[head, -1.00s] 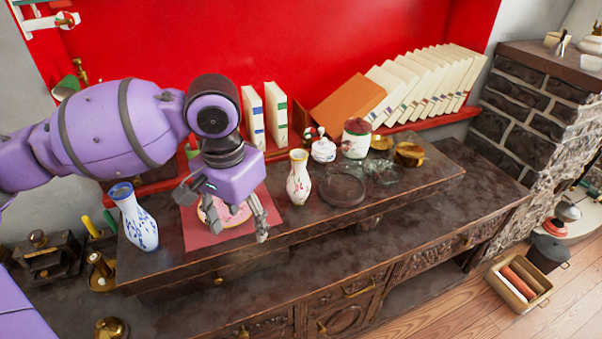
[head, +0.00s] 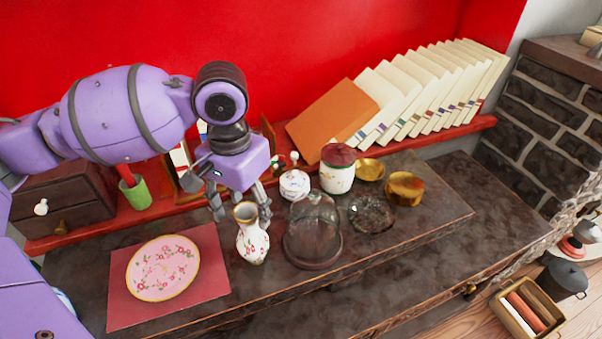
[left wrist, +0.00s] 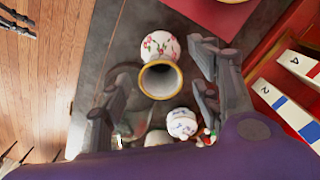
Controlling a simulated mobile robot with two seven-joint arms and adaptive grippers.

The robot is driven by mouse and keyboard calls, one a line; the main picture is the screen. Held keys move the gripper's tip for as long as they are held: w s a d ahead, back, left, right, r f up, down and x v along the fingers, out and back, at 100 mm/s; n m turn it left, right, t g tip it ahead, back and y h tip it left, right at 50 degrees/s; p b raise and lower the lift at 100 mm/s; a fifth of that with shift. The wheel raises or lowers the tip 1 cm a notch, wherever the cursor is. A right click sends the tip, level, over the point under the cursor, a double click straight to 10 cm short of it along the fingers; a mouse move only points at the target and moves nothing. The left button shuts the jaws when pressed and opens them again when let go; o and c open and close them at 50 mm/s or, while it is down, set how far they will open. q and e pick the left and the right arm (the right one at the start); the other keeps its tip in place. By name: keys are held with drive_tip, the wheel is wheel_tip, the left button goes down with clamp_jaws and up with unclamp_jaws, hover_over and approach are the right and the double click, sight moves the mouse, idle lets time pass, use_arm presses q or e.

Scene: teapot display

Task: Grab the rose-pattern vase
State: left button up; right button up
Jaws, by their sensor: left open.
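The rose-pattern vase (head: 252,243) is white with pink flowers and a gold rim. It stands upright on the dark wooden top, between the pink plate and a glass dome. My left gripper (head: 240,212) is open at the vase's neck, with fingers on either side of it. In the left wrist view, the vase's gold-rimmed mouth (left wrist: 160,79) lies between the spread fingers of my left gripper (left wrist: 163,92). I cannot tell whether a finger touches it.
A glass dome (head: 313,235) stands close right of the vase. Behind are a small white lidded pot (head: 294,184), a red-lidded jar (head: 337,170) and gold bowls (head: 404,187). A pink floral plate (head: 163,268) lies on a red mat (head: 120,312) at left. The front right surface is clear.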

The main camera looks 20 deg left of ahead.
sight(252, 229)
use_arm(q)
drive_tip(key=f, duration=0.6)
drive_tip(key=shift+d+f+b, duration=0.25)
drive_tip(key=shift+f+b, duration=0.05)
drive_tip(key=shift+f, duration=0.1)
drive_tip(key=c, duration=1.3)
drive_tip(key=shift+c, duration=0.7)
drive_tip(key=shift+r, duration=0.15)
